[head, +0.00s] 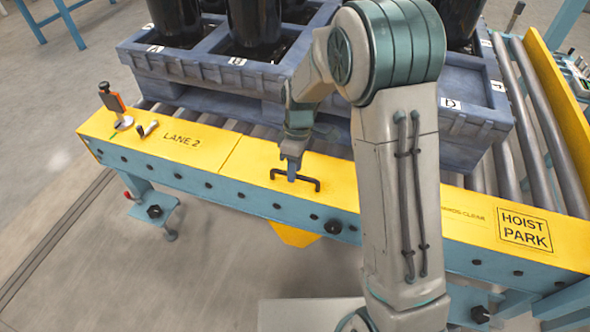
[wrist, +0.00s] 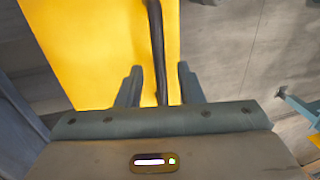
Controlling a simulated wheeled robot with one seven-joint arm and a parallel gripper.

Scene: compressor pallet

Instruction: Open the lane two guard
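The yellow guard panel (head: 250,160) lies flat along the front of the roller conveyor. "LANE 2" is printed on the yellow top (head: 182,141), left of a seam. A dark bar handle (head: 311,184) stands on the panel right of that seam; it also shows in the wrist view (wrist: 156,40). My gripper (head: 292,176) points down at the handle. In the wrist view my gripper (wrist: 159,85) is open, with the bar between its two fingers and a visible gap on each side. My arm hides part of the panel further right.
A blue-grey pallet (head: 200,68) with black cylinders sits on the rollers behind the panel.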

